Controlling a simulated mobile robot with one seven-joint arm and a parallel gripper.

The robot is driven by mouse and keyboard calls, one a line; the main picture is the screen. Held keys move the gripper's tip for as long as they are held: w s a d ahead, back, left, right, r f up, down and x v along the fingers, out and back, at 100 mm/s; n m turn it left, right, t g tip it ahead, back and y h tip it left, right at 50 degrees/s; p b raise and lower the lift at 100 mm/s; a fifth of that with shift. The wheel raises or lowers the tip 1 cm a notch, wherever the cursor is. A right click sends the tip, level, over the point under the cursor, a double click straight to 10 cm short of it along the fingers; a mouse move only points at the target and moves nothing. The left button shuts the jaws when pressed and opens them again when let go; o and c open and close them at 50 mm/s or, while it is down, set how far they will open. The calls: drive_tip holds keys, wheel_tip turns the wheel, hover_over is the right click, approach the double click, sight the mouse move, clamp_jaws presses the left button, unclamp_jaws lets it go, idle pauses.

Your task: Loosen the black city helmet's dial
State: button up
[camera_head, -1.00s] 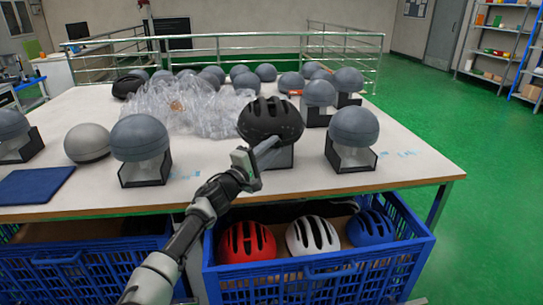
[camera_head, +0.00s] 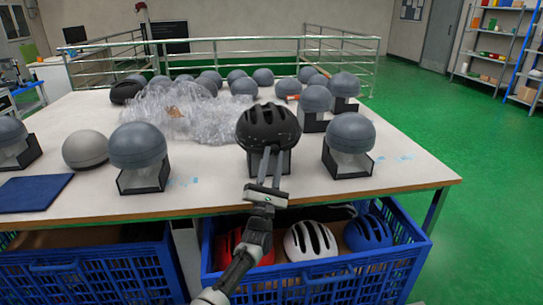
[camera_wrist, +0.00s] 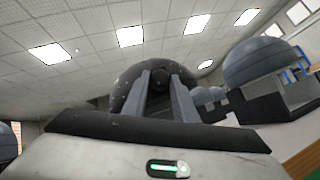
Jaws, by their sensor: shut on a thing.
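The black vented helmet (camera_head: 268,122) sits on a grey head form in a black stand (camera_head: 280,160) near the table's front edge. My gripper (camera_head: 271,150) reaches up from the front, its two fingertips at the helmet's lower near rim. In the wrist view the helmet (camera_wrist: 127,93) shows as a dark dome behind the fingers. The fingers (camera_wrist: 160,78) close on a small dark round dial (camera_wrist: 161,74) at the helmet's lower edge. The dial's details and setting are too small and dark to tell.
A grey head form (camera_head: 349,132) stands close on the right, another (camera_head: 138,146) on the left. A crumpled clear plastic heap (camera_head: 170,110) lies behind. A blue crate (camera_head: 310,278) with red, white and blue helmets is below the table edge, under my arm.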

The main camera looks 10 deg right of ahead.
drive_tip(key=n+y, duration=0.1)
drive_tip(key=n, duration=0.1)
drive_tip(key=n+t+y+p, duration=0.1)
drive_tip(key=y, duration=0.1)
drive_tip(key=shift+d+r+n, duration=0.15)
drive_tip(key=shift+d+n, duration=0.05)
drive_tip(key=shift+n, duration=0.2)
drive_tip(key=shift+n+t+y, duration=0.5)
drive_tip(key=shift+n+y, duration=0.1)
drive_tip(key=shift+a, duration=0.1)
drive_tip(key=o, duration=1.1)
drive_tip(key=p+v, duration=0.1)
drive_tip(key=v, duration=1.6)
drive_tip(key=shift+s+f, duration=0.1)
drive_tip(key=shift+f, duration=0.15)
